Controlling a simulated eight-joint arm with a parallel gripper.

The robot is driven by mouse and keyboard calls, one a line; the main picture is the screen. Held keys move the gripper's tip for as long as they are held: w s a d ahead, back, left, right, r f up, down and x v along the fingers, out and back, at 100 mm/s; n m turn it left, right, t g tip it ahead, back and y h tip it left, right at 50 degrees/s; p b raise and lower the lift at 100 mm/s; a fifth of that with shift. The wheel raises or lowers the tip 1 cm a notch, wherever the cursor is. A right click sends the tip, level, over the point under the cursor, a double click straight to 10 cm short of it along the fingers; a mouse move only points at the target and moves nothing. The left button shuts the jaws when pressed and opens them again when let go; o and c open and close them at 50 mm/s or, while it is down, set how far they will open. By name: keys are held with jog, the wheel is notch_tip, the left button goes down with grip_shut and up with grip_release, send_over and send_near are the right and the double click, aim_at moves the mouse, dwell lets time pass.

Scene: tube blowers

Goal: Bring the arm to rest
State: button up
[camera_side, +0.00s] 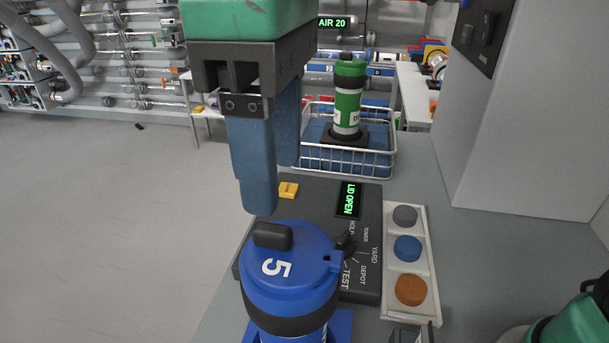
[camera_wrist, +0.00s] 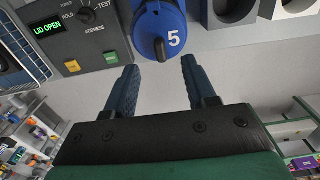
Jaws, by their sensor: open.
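My gripper (camera_side: 262,165) has blue padded fingers on a dark mount and is raised just above and behind a blue canister marked 5 (camera_side: 290,285). In the wrist view my gripper (camera_wrist: 158,78) shows its two fingers spread apart with nothing between them. The blue canister (camera_wrist: 160,25) shows beyond the fingertips in that view, with a gap of floor before it. The canister stands upright on a blue base, with its black knob on top. I cannot tell from the side view how far the fingers are from the lid.
A dark control panel (camera_side: 312,200) reads LID OPEN. A tray (camera_side: 425,245) holds grey, blue and orange discs. A green canister (camera_side: 348,100) stands in a wire basket (camera_side: 345,163) behind. A grey cabinet (camera_side: 545,110) rises at right. Open floor (camera_side: 90,230) lies left.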

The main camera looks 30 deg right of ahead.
jog(key=shift+d+r, duration=0.1)
jog(key=w+d+f+m+t, duration=0.2)
jog(key=d+f+m+t, duration=0.1)
jog(key=d+f, duration=0.5)
jog(key=w+d+f+m+t, duration=0.3)
jog(key=d+f, duration=0.5)
jog(key=d, duration=0.7)
jog(key=m+t, duration=0.1)
jog(key=m, duration=0.1)
jog(key=shift+w+m, duration=0.2)
jog(key=shift+m, duration=0.2)
